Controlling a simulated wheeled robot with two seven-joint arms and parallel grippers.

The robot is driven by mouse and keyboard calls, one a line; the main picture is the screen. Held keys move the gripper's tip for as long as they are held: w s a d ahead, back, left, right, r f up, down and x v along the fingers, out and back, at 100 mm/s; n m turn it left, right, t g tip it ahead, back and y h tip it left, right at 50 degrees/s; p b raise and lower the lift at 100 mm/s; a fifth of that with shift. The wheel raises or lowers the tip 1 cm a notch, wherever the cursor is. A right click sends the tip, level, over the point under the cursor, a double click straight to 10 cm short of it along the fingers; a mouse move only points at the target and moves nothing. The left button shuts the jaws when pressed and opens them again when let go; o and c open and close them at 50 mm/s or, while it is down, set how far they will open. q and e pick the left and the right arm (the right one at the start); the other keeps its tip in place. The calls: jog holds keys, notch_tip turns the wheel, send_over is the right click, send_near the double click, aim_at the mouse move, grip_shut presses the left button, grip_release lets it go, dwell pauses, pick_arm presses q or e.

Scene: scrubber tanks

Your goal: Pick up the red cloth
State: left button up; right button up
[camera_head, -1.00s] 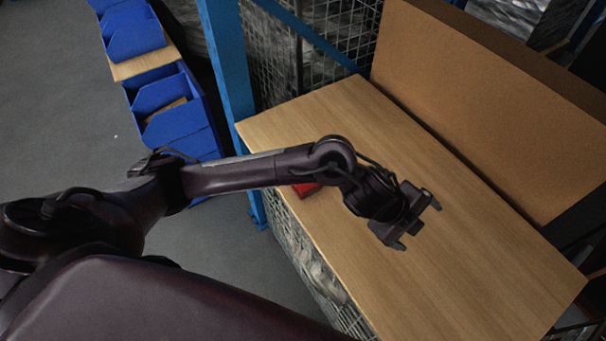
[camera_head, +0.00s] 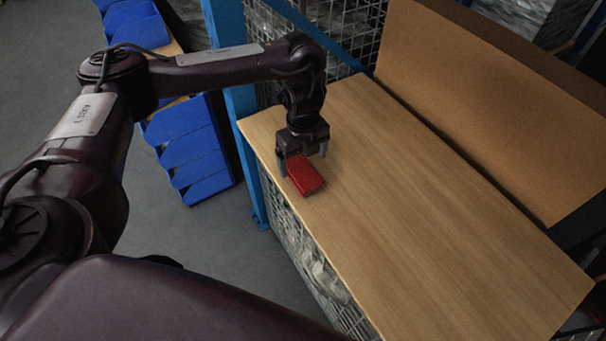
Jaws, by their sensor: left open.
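The red cloth (camera_head: 306,175) is a small folded block lying on the wooden table top (camera_head: 400,215), close to its left edge. My left gripper (camera_head: 303,167) points down over the cloth from behind. Its two fingers are spread, one on the left and one on the right of the cloth's far end. The gripper hides part of the cloth's far end, and I cannot tell whether the fingers touch it. My right gripper is not in view.
A brown board (camera_head: 480,100) stands along the table's back right side. A blue post (camera_head: 228,60) and wire mesh (camera_head: 345,25) rise at the table's far left corner. Blue bins (camera_head: 190,145) stand left of the table. Most of the table top is bare.

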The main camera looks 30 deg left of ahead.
aim_at(303, 170)
pick_arm(q)
notch_tip(303, 170, down, 4)
jog(key=shift+s+b, duration=0.1)
jog(key=shift+b, duration=0.45)
jog(key=c, duration=1.1)
jog(key=shift+o, duration=0.2)
jog(key=shift+r, duration=0.1)
jog(key=shift+r+p, duration=0.35)
jog(key=shift+r, duration=0.3)
notch_tip(303, 170, up, 19)
jog(key=p, duration=0.5)
jog(key=shift+f+p, duration=0.2)
jog(key=shift+p, duration=0.2)
